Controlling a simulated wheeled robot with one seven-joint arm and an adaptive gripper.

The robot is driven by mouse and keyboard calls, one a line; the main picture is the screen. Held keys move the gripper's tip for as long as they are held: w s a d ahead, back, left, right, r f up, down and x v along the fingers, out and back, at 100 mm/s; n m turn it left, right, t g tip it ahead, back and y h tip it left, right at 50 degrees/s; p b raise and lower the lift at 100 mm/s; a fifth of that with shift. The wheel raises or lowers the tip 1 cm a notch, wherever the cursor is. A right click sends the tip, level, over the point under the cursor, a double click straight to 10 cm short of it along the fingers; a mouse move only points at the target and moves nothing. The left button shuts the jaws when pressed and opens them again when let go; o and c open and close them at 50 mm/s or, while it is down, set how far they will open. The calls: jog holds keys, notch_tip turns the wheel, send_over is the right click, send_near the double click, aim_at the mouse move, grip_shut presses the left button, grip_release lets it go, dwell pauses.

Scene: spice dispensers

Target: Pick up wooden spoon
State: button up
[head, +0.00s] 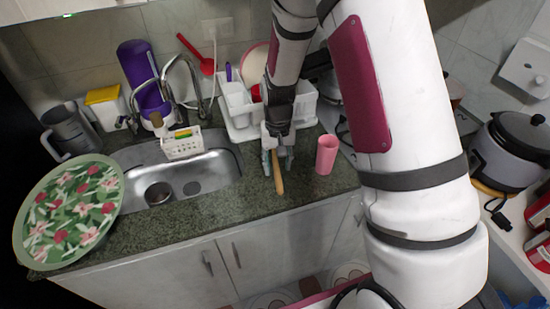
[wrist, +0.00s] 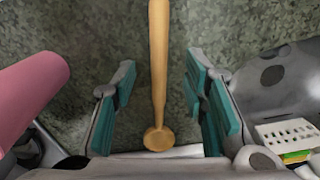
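The wooden spoon (head: 277,174) lies on the dark green speckled counter in the head view, partly hidden under my gripper. In the wrist view the wooden spoon (wrist: 158,75) runs from the top edge down to a small rounded end. My gripper (head: 277,162) is low over the counter in the head view. In the wrist view my gripper (wrist: 160,98) is open, with one teal-padded finger on each side of the spoon. Gaps show between the spoon and both fingers. I cannot tell the exact height of the fingertips above the counter.
A pink cup (head: 326,155) stands close to the right of my gripper, and at the left in the wrist view (wrist: 28,98). A white dish rack (head: 240,118) stands behind. The sink (head: 205,168) is to the left, with a floral tray (head: 70,208) beyond it.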

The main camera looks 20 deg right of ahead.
aim_at(277, 173)
jog(key=shift+w+f+p, duration=0.1)
jog(key=shift+f+p, duration=0.2)
jog(key=shift+f, duration=1.65)
grip_shut()
